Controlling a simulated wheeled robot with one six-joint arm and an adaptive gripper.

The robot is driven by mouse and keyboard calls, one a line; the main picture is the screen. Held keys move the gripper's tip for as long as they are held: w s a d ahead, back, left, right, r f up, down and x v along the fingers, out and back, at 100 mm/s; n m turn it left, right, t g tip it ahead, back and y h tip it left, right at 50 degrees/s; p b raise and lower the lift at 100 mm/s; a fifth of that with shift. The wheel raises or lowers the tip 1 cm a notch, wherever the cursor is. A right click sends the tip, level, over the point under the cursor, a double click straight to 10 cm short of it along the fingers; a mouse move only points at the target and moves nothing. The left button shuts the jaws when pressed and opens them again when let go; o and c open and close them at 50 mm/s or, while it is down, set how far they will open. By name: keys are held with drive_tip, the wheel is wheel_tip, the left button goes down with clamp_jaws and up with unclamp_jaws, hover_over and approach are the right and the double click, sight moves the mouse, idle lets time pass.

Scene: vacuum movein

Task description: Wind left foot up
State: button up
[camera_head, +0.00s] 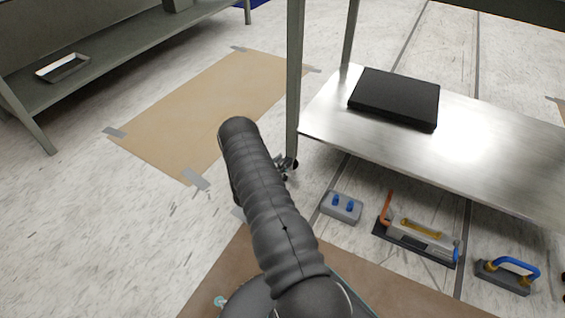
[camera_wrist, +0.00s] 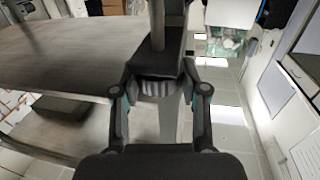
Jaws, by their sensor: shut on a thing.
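A metal table's near leg (camera_head: 295,85) comes down to the floor at the middle of the head view. Its lower end is partly covered by my dark ribbed arm, with my gripper (camera_head: 283,168) close beside it. In the wrist view, my gripper (camera_wrist: 159,98) has one finger on each side of a grey ridged foot knob (camera_wrist: 157,88) and is shut on it. The knob sits against a dark block (camera_wrist: 158,66) from which a post (camera_wrist: 157,25) runs. My fingers and palm hide part of the knob.
The table's steel lower shelf (camera_head: 470,150) carries a flat black box (camera_head: 395,98). Beneath it lie a grey block with blue pegs (camera_head: 342,207), a yellow-handled tool (camera_head: 418,238) and a blue-handled tool (camera_head: 508,275).

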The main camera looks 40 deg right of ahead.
drive_tip(key=n+t+y, duration=0.1)
drive_tip(key=n+t, duration=0.1)
drive_tip(key=t, duration=0.1)
drive_tip(key=n+t+y, duration=0.1)
drive_tip(key=n+t, duration=0.1)
drive_tip(key=shift+s+d+t, duration=0.1)
drive_tip(key=shift+s+t, duration=0.05)
drive_tip(key=shift+t, duration=0.25)
drive_tip(key=n+t+y, duration=0.4)
drive_tip(key=t+y, duration=0.1)
drive_tip(key=shift+d, duration=0.1)
drive_tip(key=n+t+y, duration=0.2)
drive_tip(key=n+y, duration=0.1)
drive_tip(key=y, duration=0.1)
drive_tip(key=shift+n+y, duration=0.4)
drive_tip(key=shift+n+t+y, duration=0.35)
drive_tip(key=shift+n+y, duration=0.75)
drive_tip(key=shift+y, duration=0.6)
drive_tip(key=shift+n+t+y, duration=0.35)
drive_tip(key=shift+n+y, duration=0.75)
drive_tip(key=shift+y, duration=0.6)
drive_tip(key=o, duration=1.2)
drive_tip(key=shift+c, duration=0.2)
drive_tip(key=s, duration=0.7)
drive_tip(key=shift+d, duration=0.2)
